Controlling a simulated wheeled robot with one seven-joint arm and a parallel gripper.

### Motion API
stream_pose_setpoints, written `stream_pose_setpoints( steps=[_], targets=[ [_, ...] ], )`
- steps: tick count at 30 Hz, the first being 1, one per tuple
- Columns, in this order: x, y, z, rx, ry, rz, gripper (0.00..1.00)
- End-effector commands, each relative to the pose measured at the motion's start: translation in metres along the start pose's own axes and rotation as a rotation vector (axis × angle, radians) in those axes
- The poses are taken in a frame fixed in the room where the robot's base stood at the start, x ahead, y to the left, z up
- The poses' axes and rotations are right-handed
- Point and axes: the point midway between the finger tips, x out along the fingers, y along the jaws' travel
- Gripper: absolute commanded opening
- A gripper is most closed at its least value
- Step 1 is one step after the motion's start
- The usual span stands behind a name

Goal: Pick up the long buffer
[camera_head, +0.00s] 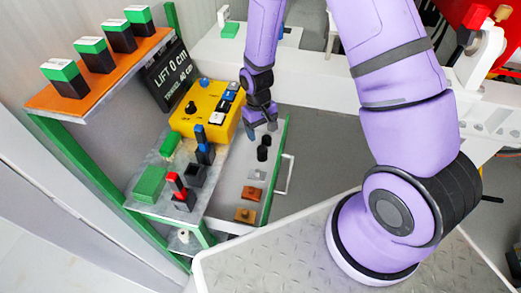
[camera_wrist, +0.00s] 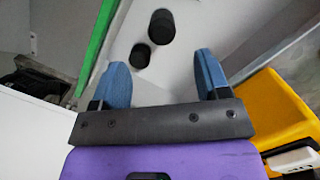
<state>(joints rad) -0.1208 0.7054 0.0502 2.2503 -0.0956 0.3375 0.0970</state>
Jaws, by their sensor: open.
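Two black cylindrical buffers stand upright in the open white drawer. In the head view, the nearer one (camera_head: 262,154) looks taller than the one behind it (camera_head: 266,140). In the wrist view, the longer-looking buffer (camera_wrist: 161,28) is near the top, with the smaller one (camera_wrist: 141,56) below it and slightly left. My gripper (camera_head: 261,128) is open and empty, just behind and above the smaller buffer in the head view. Its blue fingertips (camera_wrist: 158,70) stand wide apart in the wrist view, with the buffers beyond them. No contact with either buffer shows.
The white drawer (camera_head: 228,187) also holds several small grey, copper and orange pieces. Its green edge (camera_head: 279,165) runs along the right. A yellow control box (camera_head: 205,108) stands close left of my gripper. Blue and red-black blocks stand on the grey shelf (camera_head: 160,208).

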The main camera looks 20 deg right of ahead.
Motion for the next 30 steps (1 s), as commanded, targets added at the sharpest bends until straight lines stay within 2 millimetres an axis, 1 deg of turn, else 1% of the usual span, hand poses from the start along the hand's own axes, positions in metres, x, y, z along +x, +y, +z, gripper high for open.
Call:
stream_pose_setpoints(
  steps=[9, 12, 17, 27, 30],
  targets=[
    [0.042, 0.000, 0.000, 0.000, -0.004, 0.000, 0.69],
    [0.050, 0.000, 0.000, 0.000, -0.002, 0.000, 0.69],
    [0.056, 0.000, -0.001, 0.000, -0.001, 0.000, 0.69],
    [0.097, -0.002, -0.003, 0.000, -0.003, 0.000, 0.69],
    [0.103, -0.002, -0.004, 0.000, -0.001, 0.000, 0.69]
  ],
)
